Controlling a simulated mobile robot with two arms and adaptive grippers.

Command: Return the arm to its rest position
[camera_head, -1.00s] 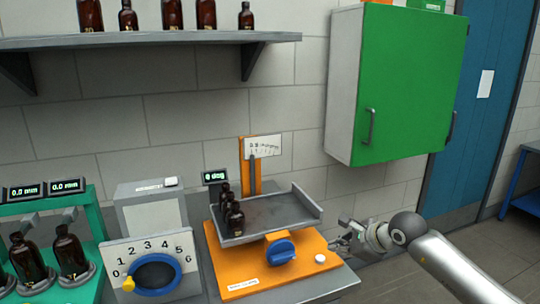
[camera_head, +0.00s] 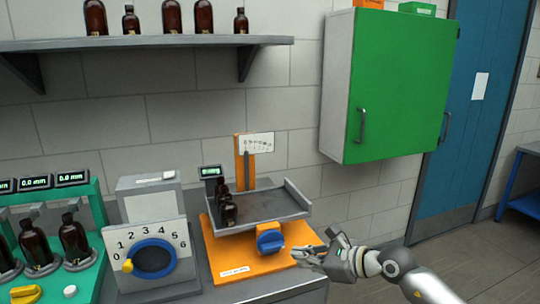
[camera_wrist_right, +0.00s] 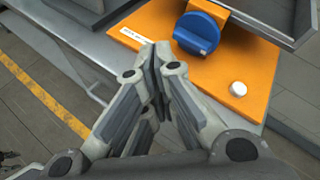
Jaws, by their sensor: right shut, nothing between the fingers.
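My right gripper (camera_head: 312,255) is at the lower right of the head view, beside the right front corner of the orange base of a tilting-tray device. In the right wrist view its fingers (camera_wrist_right: 156,58) are together with nothing between them. The orange base (camera_head: 228,254) carries a blue knob (camera_head: 270,240) and a grey tray (camera_head: 262,208) with small amber bottles (camera_head: 226,208) at its left end. The blue knob (camera_wrist_right: 197,33) and a white button (camera_wrist_right: 238,89) lie beyond the fingertips in the wrist view. My left gripper is not in view.
A dial box (camera_head: 153,257) with a blue ring stands left of the orange base. A green stand (camera_head: 96,206) with amber bottles is further left. A shelf (camera_head: 150,42) with bottles and a green cabinet (camera_head: 395,90) are above. Open floor (camera_head: 475,260) lies to the right.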

